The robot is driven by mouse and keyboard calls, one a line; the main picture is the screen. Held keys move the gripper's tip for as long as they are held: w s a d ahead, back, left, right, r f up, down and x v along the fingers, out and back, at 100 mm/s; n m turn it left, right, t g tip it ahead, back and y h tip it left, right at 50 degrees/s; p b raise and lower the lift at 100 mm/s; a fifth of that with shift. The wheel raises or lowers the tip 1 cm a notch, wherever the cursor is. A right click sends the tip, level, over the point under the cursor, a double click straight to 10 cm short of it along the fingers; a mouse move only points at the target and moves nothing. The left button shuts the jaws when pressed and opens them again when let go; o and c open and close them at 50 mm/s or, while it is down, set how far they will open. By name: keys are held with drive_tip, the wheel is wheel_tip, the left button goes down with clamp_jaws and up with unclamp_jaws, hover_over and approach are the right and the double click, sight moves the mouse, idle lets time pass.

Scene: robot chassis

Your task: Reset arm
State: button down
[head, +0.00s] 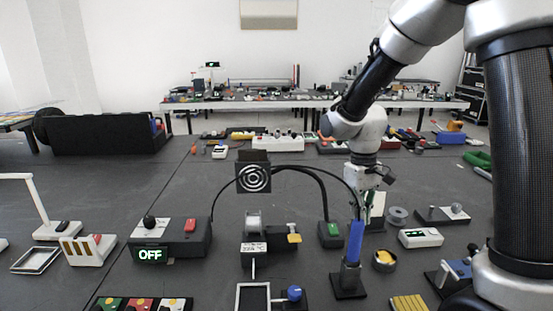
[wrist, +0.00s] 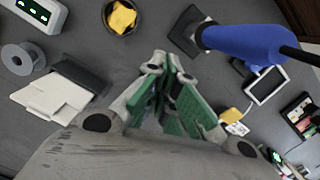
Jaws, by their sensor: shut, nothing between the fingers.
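My gripper (head: 374,205) hangs below my wrist on the right of the centre in the head view, pointing down over the dark work surface. In the wrist view my gripper (wrist: 178,98) shows grey fingers with green pads, drawn together with nothing between them. A blue-handled tool (head: 354,241) stands upright in a dark stand (head: 349,283), close to the gripper in the head view. In the wrist view the blue handle (wrist: 240,40) is to the right of the fingers and apart from them, with a dark cable running from it.
A grey spool (head: 397,215), a white device with a green display (head: 420,238) and a round dish with yellow sponge (head: 384,260) lie to the right. A black box reading OFF (head: 168,240) is at left. Loose dark cables arch across the middle. Bare surface shows farther back left.

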drive_tip(key=s+d+r+m+t, duration=0.2)
drive_tip(key=s+d+r, duration=0.3)
drive_tip(key=s+r, duration=0.3)
drive_tip(key=s+d+r+m+t, duration=0.2)
drive_tip(key=s+d+r+t, duration=0.2)
drive_tip(key=s+d+r, duration=0.2)
drive_tip(key=s+r, duration=0.2)
drive_tip(key=s, duration=0.2)
drive_tip(key=shift+r, duration=0.15)
